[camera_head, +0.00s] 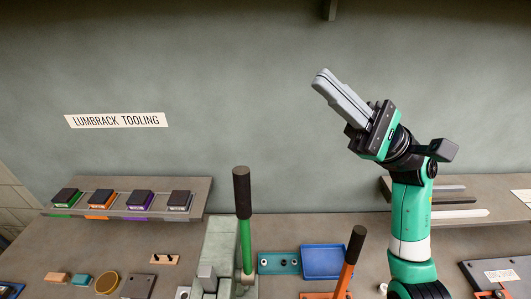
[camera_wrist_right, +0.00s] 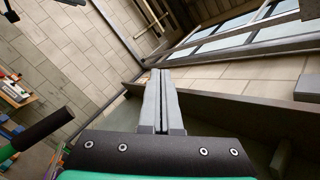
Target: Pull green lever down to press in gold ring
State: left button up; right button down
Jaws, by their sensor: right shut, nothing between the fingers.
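The green lever (camera_head: 245,245) stands upright at the middle of the bench, with a black grip (camera_head: 242,193) on top. It rises beside a grey-green press body (camera_head: 215,258). In the right wrist view the lever's black grip (camera_wrist_right: 43,129) shows at the left. My right gripper (camera_head: 322,80) is raised high, right of the lever and well apart from it, pointing up and left. Its grey fingers are shut together with nothing between them, as the right wrist view (camera_wrist_right: 159,75) also shows. I cannot make out the gold ring in the press. My left gripper is not in view.
An orange lever (camera_head: 346,268) with a black grip stands right of the green one, near a blue tray (camera_head: 323,262). A shelf with colored blocks (camera_head: 125,197) is at the left. The air between gripper and lever is clear.

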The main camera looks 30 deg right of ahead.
jog(key=w+d+f+n+g+h, duration=0.15)
jog(key=f+h, duration=0.25)
jog(key=f, duration=0.4)
jog(key=d+f+n+g+h, duration=0.2)
jog(key=f+n+h, duration=0.1)
jog(key=f, duration=0.5)
jog(key=w+a+p, duration=0.2)
jog(key=a+p, duration=0.2)
jog(key=a, duration=0.7)
jog(key=shift+a+r, duration=0.3)
jog(key=shift+n, duration=0.25)
